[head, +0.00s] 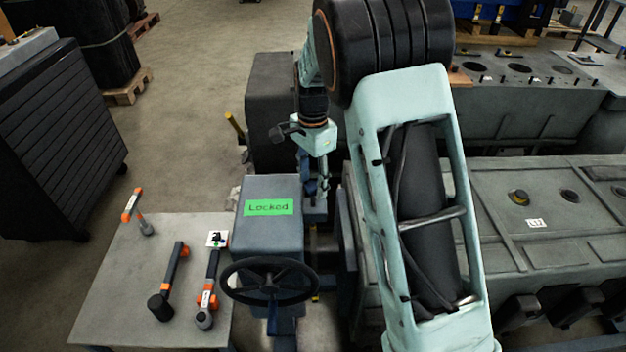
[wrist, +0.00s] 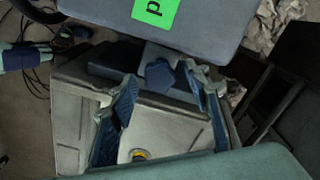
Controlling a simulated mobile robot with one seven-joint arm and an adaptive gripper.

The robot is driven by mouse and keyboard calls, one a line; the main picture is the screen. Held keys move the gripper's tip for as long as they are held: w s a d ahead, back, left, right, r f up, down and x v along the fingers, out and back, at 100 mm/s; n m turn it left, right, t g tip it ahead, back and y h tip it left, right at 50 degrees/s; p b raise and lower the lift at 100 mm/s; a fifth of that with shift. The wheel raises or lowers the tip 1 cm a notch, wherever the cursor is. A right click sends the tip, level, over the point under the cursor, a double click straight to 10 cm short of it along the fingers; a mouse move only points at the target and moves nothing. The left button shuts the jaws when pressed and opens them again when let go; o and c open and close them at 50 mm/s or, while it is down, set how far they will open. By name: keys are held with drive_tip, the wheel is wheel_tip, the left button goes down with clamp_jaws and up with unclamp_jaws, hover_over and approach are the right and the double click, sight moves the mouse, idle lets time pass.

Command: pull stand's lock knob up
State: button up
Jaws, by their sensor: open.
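The stand's grey box (head: 270,235) carries a green label reading "Locked" (head: 268,207) and a black handwheel (head: 268,282) on its near side. In the head view my gripper (head: 318,197) points down just beyond the box's right side; the knob cannot be made out there. In the wrist view a dark blue, angular knob (wrist: 160,75), apparently the lock knob, sits beside the box's edge (wrist: 205,30). My open gripper (wrist: 160,79) has its fingertips on either side of the knob. Whether they touch it is unclear.
A grey table (head: 120,300) at left holds several orange-and-black tools. A large grey engine block (head: 510,245) lies close at right of the stand. A dark cabinet (head: 60,130) stands at far left. Floor is free behind the table.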

sight(313, 185)
drive_tip(key=shift+c, duration=0.2)
clamp_jaws()
drive_tip(key=shift+r+p, duration=1.2)
drive_tip(key=shift+r, duration=0.8)
drive_tip(key=shift+f, duration=0.1)
drive_tip(key=shift+w, duration=0.1)
unclamp_jaws()
drive_tip(key=shift+o, duration=0.2)
